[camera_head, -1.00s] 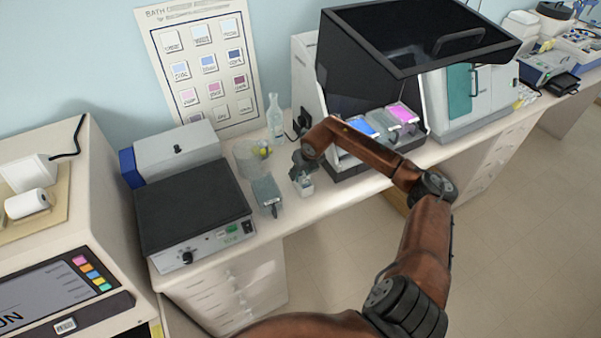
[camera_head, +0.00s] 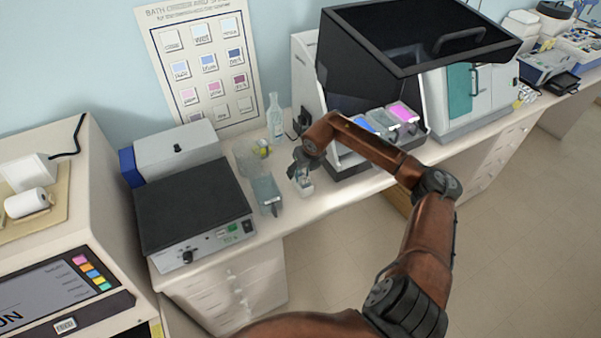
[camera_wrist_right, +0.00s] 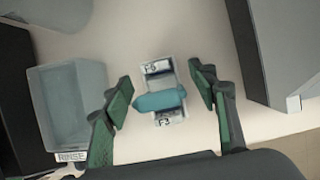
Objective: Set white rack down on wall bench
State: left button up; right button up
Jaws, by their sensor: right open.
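The white rack (camera_wrist_right: 164,118) stands on the wall bench (camera_wrist_right: 128,38), with labels on its ends and a teal piece across its middle. In the right wrist view it lies between the two green-padded fingers of my right gripper (camera_wrist_right: 161,96), which are open with a gap on each side of it. In the head view the rack (camera_head: 306,188) shows small on the bench (camera_head: 335,195), just below my right gripper (camera_head: 301,165). My left gripper is not in view.
A clear container (camera_wrist_right: 72,105) labelled RINSE stands left of the rack; it also shows in the head view (camera_head: 267,190). A black-topped hotplate (camera_head: 193,205) is farther left. A dark-hooded stainer (camera_head: 345,85) stands close on the right. A glass bottle (camera_head: 275,118) is behind.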

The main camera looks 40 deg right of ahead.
jog(key=v, duration=0.5)
jog(key=shift+s+r, duration=0.2)
jog(key=shift+r, duration=0.15)
